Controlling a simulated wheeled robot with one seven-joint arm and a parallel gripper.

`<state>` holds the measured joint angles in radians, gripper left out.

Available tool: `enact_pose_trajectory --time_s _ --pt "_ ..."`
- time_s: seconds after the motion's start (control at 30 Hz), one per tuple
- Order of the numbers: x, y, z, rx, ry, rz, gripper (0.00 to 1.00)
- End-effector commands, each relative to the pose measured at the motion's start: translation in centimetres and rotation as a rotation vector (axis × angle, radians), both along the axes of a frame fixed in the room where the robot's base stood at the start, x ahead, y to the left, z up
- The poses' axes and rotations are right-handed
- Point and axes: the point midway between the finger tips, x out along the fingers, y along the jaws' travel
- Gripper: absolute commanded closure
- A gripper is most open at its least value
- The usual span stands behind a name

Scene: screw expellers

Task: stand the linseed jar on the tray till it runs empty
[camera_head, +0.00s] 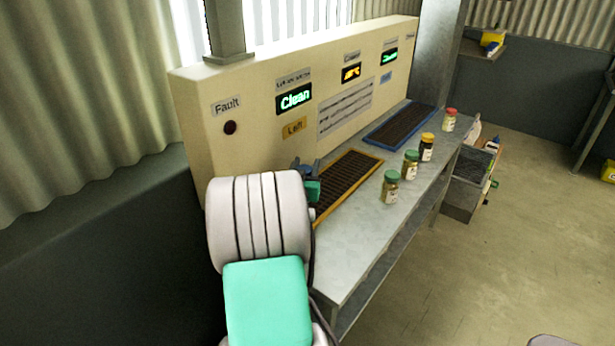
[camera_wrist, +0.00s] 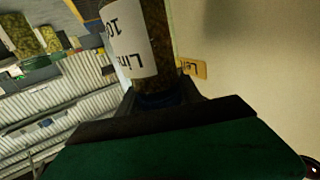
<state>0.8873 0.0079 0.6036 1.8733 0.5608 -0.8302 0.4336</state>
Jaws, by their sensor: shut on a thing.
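My gripper (camera_head: 307,172) is at the near end of the bench, close to the cream panel, over or beside the near end of the orange-edged tray (camera_head: 371,154). In the wrist view my gripper (camera_wrist: 163,98) is shut on the linseed jar (camera_wrist: 160,30), a clear jar of brown-gold contents with a white label reading "Lin" and "10". Its gripped end looks dark blue. In the head view my arm hides most of the jar, so I cannot tell whether it touches the tray. A blue-edged tray (camera_head: 402,124) lies farther along.
Two green-lidded jars (camera_head: 390,188) (camera_head: 411,164), an orange-lidded jar (camera_head: 427,148) and a red-lidded jar (camera_head: 450,121) stand along the bench's front edge. The panel has a green "Clean" display (camera_head: 295,97), an orange display (camera_head: 351,73) and a dark fault lamp (camera_head: 230,127). The near bench top is clear.

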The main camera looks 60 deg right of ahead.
Motion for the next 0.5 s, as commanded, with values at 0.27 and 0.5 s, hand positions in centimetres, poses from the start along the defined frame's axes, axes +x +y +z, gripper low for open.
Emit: enact_pose_trajectory --time_s 0.27,0.5 --pt "1.2 -1.5 -3.8 0.0 0.002 -0.002 1.0" --pt "1.1 -1.5 -5.0 -0.004 -0.003 -0.003 1.0"
